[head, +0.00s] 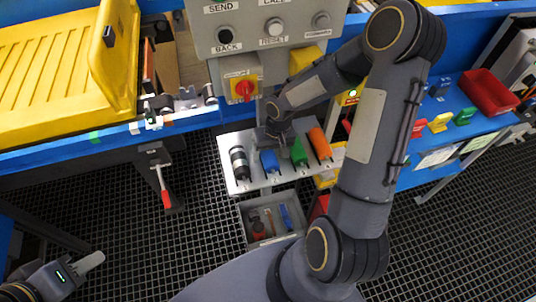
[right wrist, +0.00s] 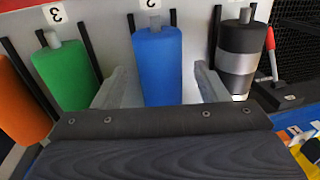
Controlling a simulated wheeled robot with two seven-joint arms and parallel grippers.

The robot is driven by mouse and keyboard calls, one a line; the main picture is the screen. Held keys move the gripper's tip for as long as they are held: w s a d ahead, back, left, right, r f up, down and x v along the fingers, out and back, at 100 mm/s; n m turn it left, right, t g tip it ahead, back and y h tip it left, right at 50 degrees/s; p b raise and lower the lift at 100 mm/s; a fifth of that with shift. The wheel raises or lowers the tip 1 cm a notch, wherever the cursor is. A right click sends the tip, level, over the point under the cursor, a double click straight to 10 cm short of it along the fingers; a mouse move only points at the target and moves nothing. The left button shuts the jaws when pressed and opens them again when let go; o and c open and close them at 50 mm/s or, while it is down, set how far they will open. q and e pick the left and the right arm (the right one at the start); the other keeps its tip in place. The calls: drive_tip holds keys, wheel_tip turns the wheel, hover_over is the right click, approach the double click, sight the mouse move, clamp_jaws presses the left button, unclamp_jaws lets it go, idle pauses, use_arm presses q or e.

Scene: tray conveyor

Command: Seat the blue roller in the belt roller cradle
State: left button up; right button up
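The blue roller (head: 269,161) lies in a rack (head: 243,186) between a black-and-silver roller (head: 239,163) and a green roller (head: 299,152). In the right wrist view the blue roller (right wrist: 157,65) shows between the two spread fingers of my right gripper (right wrist: 165,84), with gaps on both sides. My right gripper (head: 277,138) is over the rack in the head view, partly hidden by its own wrist. Metal brackets (head: 184,101) sit on the conveyor edge; I cannot tell whether they are the cradle. My left gripper (head: 92,262) is far from the rollers, low at the left.
An orange roller (head: 320,143) lies at the rack's right end. A grey bin (head: 251,237) with small items is below the rack. A control box (head: 225,18) stands behind it. A yellow tray (head: 55,60) lies on the conveyor at left. A red-handled lever (head: 166,190) hangs below.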

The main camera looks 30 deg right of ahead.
drive_tip(key=c, duration=1.2)
drive_tip(key=shift+c, duration=0.4)
drive_tip(key=shift+r, duration=0.15)
